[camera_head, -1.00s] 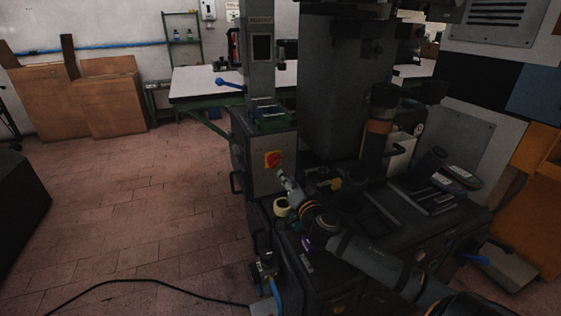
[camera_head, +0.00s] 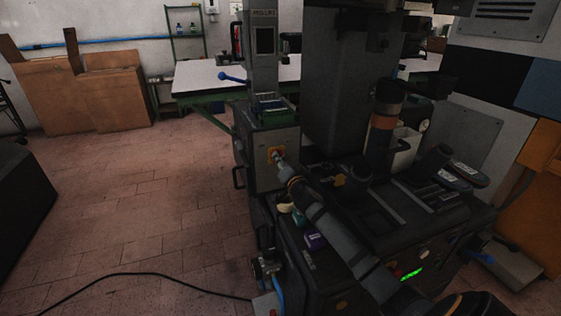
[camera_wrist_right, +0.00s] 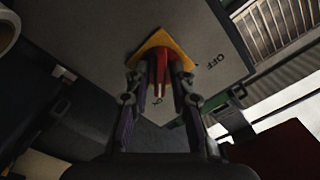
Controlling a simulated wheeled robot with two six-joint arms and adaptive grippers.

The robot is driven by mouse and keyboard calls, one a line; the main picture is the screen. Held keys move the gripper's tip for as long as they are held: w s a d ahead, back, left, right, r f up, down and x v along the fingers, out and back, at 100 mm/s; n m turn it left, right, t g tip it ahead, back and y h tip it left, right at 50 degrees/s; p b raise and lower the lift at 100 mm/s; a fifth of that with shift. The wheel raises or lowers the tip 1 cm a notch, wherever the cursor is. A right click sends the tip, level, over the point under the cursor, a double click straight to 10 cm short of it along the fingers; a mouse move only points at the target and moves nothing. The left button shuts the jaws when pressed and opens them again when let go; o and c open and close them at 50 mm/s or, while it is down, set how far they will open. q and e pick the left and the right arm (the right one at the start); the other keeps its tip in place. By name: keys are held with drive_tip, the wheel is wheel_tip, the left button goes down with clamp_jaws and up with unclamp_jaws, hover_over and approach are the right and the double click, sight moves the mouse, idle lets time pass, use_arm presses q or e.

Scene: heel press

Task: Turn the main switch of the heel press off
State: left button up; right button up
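The main switch (camera_head: 277,155) is a red knob on a yellow plate, on the grey box of the heel press at the centre of the head view. In the right wrist view the red knob (camera_wrist_right: 158,72) stands between the fingers of my right gripper (camera_wrist_right: 160,75). An OFF mark shows to its right, and another mark, partly hidden, lies just below the knob, where its grip points. The fingertips are very close to both sides of the knob; I cannot tell whether they press on it. In the head view my right gripper (camera_head: 280,163) covers part of the switch. My left gripper is out of view.
The press bed (camera_head: 375,215) and its dark column (camera_head: 335,85) stand close to my right arm. Open floor (camera_head: 150,210) lies left, crossed by a black cable.

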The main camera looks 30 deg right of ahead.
clamp_jaws()
drive_tip(key=shift+n, duration=0.3)
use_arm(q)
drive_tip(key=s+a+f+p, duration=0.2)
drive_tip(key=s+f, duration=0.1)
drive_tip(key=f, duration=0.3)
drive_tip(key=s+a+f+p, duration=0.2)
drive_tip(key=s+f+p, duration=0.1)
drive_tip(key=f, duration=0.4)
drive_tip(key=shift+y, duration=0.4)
use_arm(e)
drive_tip(key=shift+f+n, duration=0.1)
drive_tip(key=shift+n, duration=8.7)
